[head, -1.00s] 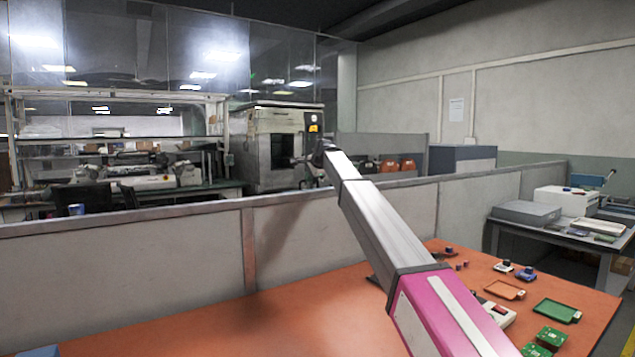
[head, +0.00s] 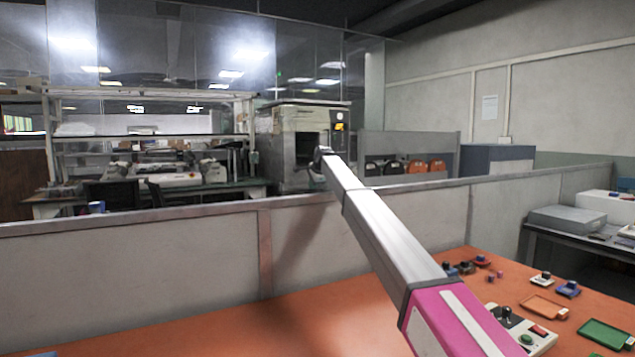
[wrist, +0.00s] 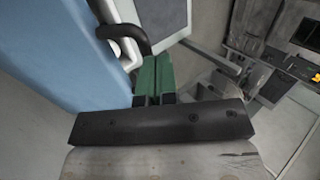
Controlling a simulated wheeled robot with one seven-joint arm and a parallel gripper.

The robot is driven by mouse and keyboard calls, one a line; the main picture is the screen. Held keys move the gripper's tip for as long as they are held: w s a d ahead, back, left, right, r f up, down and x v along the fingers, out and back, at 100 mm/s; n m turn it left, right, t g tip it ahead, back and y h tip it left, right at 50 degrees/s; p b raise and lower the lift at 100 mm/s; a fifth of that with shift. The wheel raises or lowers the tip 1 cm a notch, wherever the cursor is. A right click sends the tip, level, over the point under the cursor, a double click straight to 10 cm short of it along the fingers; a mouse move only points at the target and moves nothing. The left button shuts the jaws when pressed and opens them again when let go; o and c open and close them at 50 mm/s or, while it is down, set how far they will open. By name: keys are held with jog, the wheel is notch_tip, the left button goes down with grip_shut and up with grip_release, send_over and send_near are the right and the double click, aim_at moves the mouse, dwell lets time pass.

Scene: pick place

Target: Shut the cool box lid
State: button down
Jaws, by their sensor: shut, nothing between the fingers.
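In the wrist view a large light-blue body with a pale edge (wrist: 75,60) fills the left side; it looks like part of the cool box. A black curved handle (wrist: 127,36) stands at its edge. My gripper (wrist: 157,62) shows as two green fingers, closed together and empty, just beside the handle. I cannot tell whether they touch it. The lid's angle cannot be made out. In the head view the cool box is not clearly seen, and my gripper is hidden beyond my arm.
An orange table (head: 300,325) lies below my arm, with a control box (head: 525,333), an orange tray (head: 545,307) and a green tray (head: 607,335) at its right. A low grey partition (head: 130,255) runs behind it. The table's middle is bare.

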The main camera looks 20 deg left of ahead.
jog(key=shift+a+r+x, duration=0.1)
jog(key=shift+x, duration=0.7)
jog(key=shift+a+r+x, duration=0.1)
jog(key=shift+x, duration=0.65)
jog(key=shift+w, duration=0.15)
